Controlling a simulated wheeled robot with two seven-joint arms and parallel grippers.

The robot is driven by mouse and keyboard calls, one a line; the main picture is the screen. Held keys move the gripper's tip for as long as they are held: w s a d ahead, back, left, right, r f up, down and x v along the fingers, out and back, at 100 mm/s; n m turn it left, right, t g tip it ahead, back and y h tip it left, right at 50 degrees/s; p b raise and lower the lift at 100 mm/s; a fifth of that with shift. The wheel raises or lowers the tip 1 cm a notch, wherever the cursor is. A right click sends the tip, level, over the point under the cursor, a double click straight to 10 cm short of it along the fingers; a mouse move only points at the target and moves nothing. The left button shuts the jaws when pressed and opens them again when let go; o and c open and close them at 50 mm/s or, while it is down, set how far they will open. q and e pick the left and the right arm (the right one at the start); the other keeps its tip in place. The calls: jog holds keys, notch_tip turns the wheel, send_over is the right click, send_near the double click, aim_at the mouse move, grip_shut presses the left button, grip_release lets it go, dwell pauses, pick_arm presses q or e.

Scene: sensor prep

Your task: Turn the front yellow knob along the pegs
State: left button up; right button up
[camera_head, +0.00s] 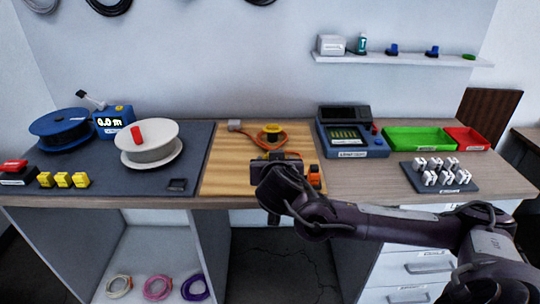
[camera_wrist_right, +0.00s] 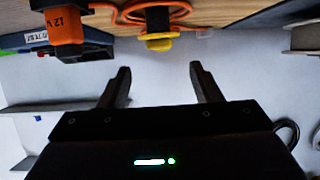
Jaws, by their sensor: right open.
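A yellow knob (camera_wrist_right: 160,43) shows in the right wrist view, in front of an orange loop (camera_wrist_right: 150,18) at the board's edge. My right gripper (camera_wrist_right: 158,68) is open, with nothing between its fingers. The knob appears beyond the fingertips, roughly centred between them and apart from them. In the head view a yellow round part (camera_head: 272,128) with orange cable around it stands on the wooden board (camera_head: 225,160). My right wrist hides the board's front edge there, so I cannot pick out the front knob or the pegs. My left gripper is not in view.
An orange block marked 12 V (camera_wrist_right: 67,27) is beside the knob; it also shows right of my gripper in the head view (camera_head: 315,176). A blue instrument (camera_head: 350,138), green tray (camera_head: 420,139) and white spool (camera_head: 150,148) stand farther off.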

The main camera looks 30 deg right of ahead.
jog(key=p+x, duration=0.2)
jog(key=x, duration=0.5)
jog(key=shift+w+d+p, duration=0.1)
jog(key=shift+d+p, duration=0.05)
jog(key=shift+p, duration=0.25)
jog(key=shift+f, duration=0.1)
